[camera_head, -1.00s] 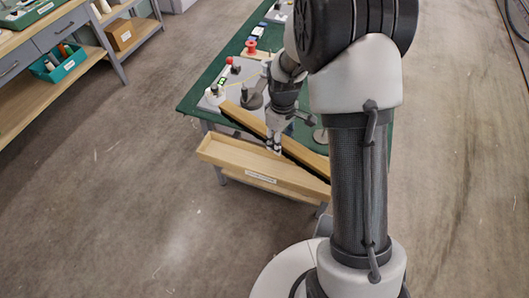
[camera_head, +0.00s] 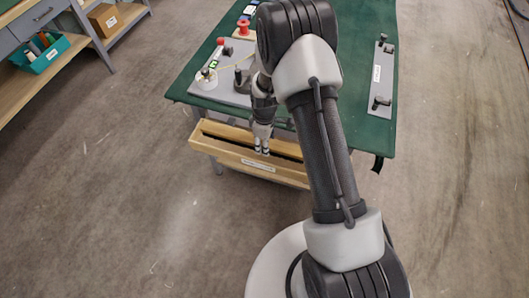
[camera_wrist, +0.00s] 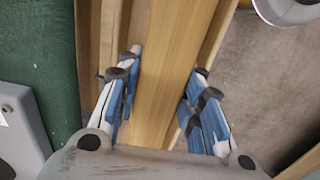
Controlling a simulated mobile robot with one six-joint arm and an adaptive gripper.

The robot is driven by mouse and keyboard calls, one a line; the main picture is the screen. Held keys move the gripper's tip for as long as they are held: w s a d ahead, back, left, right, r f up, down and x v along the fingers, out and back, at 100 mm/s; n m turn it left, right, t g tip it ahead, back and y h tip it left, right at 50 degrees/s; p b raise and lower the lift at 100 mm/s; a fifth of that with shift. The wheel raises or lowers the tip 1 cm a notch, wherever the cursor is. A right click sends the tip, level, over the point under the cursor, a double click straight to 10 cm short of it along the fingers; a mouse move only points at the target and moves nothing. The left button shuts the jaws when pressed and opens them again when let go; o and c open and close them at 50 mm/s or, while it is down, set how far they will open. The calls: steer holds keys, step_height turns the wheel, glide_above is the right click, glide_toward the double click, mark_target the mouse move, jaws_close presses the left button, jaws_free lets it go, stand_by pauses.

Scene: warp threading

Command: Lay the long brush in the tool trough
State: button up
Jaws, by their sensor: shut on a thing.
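The long brush has a pale wooden back (camera_wrist: 168,75) that runs lengthwise between my fingers in the wrist view. My gripper (camera_wrist: 168,65) is shut on it, one finger on each side; in the head view my gripper (camera_head: 262,149) points down over the trough. The tool trough (camera_head: 215,151) is a long pale wooden box with a white label on its front, at the table's near edge. The brush lies lengthwise along it, between its walls as seen from above. Dark bristles show along the trough's opening. I cannot tell whether the brush touches the floor. My arm hides the right end.
The green-topped table (camera_head: 350,118) stands behind the trough, with a grey plate of fittings (camera_head: 228,88) at left and a grey bar (camera_head: 382,75) at right. A small dark thing (camera_head: 378,164) hangs at the table's right corner. Open floor lies in front and left.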

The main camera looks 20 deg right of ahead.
steer(key=shift+f+b, duration=0.65)
steer(key=shift+f, duration=1.65)
steer(key=shift+f, duration=0.15)
steer(key=o, duration=0.9)
